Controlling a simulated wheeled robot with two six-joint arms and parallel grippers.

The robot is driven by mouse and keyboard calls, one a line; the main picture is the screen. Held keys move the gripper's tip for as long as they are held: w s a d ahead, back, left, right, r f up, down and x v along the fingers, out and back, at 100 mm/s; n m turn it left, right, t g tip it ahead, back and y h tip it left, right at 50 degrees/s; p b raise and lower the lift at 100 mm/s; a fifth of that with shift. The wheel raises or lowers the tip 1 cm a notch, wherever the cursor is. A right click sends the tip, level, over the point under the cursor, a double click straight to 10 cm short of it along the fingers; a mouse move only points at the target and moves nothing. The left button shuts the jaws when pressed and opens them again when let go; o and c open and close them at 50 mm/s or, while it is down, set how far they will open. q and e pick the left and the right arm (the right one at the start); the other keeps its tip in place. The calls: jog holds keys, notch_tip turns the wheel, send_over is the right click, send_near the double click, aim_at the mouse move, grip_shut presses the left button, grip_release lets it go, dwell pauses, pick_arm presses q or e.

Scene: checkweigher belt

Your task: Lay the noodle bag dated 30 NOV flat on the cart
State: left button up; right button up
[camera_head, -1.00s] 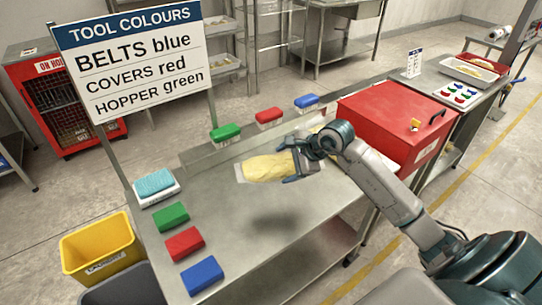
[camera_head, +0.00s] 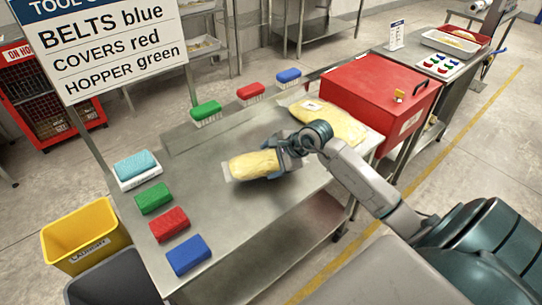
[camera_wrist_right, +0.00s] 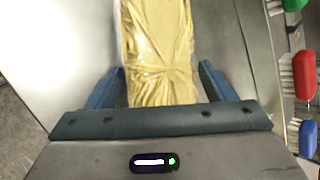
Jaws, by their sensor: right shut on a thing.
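A yellow noodle bag (camera_head: 253,165) is in my right gripper (camera_head: 287,158), which is shut on its right end. It lies roughly level, low over the steel table (camera_head: 222,228), with its shadow close beneath; I cannot tell whether it touches. In the right wrist view the bag (camera_wrist_right: 158,45) runs away between the two blue fingers. No date is readable on it. A second yellow bag (camera_head: 338,122) with a small white label lies at the table's back right, partly behind my right arm. My left gripper is out of view.
Green, red and blue brushes (camera_head: 250,92) stand along the back edge. Blue, green and red blocks (camera_head: 169,224) line the left edge, beside a cyan sponge (camera_head: 136,165). A red box (camera_head: 380,88) stands right. A yellow bin (camera_head: 85,237) is at left. The table's middle front is clear.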

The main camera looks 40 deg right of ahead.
jog(key=shift+f, duration=0.2)
jog(key=o, duration=1.9)
jog(key=shift+o, duration=0.4)
jog(key=shift+s+d, duration=0.1)
jog(key=b+v, duration=0.2)
jog(key=v, duration=0.8)
jog(key=shift+r, duration=0.35)
jog(key=shift+s, duration=0.15)
